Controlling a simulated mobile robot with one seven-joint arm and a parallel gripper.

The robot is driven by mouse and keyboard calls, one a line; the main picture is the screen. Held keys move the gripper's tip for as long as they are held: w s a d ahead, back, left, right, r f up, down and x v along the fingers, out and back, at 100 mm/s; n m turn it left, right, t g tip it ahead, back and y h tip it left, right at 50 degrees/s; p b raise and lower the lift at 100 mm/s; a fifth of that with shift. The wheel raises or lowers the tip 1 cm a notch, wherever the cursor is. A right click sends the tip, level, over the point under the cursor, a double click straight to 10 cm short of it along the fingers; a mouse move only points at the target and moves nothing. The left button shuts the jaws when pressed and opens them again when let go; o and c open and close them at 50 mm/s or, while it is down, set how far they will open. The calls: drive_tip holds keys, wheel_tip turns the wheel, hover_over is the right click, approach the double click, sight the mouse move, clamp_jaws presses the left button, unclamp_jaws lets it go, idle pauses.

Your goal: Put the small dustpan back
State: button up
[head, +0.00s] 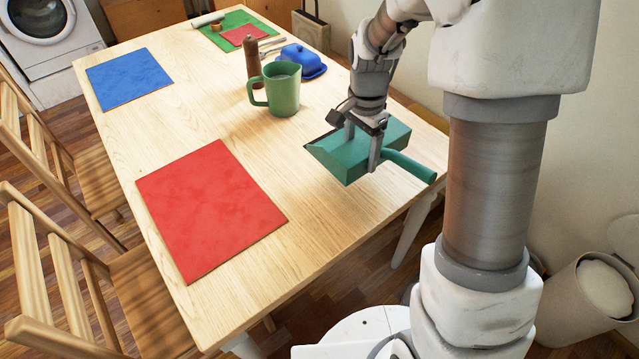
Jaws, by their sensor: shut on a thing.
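The small dustpan (348,158) is teal green with a straight handle that points to the lower right. My gripper (362,147) is shut on the dustpan, with one finger on each side of its body.
A green jug (282,90), a brown mill (252,60) and a blue butter dish (302,60) stand beyond the dustpan. A red mat (210,208) and a blue mat (128,78) lie on the left. Chairs (75,275) line the left side. A bin (590,300) stands at the lower right.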

drive_tip(key=a+f, duration=0.1)
drive_tip(key=a, duration=0.1)
drive_tip(key=s+a+f, duration=0.1)
drive_tip(key=a+f, duration=0.1)
drive_tip(key=a, duration=0.1)
drive_tip(key=s+a+f+b, duration=0.1)
drive_tip(key=a+f, duration=0.1)
drive_tip(key=a, duration=0.1)
drive_tip(key=shift+a+f, duration=0.1)
drive_tip(key=shift+f+b, duration=0.55)
drive_tip(key=shift+f, duration=1.35)
drive_tip(key=shift+f, duration=0.15)
drive_tip(key=o, duration=1.5)
drive_tip(key=shift+c, duration=0.2)
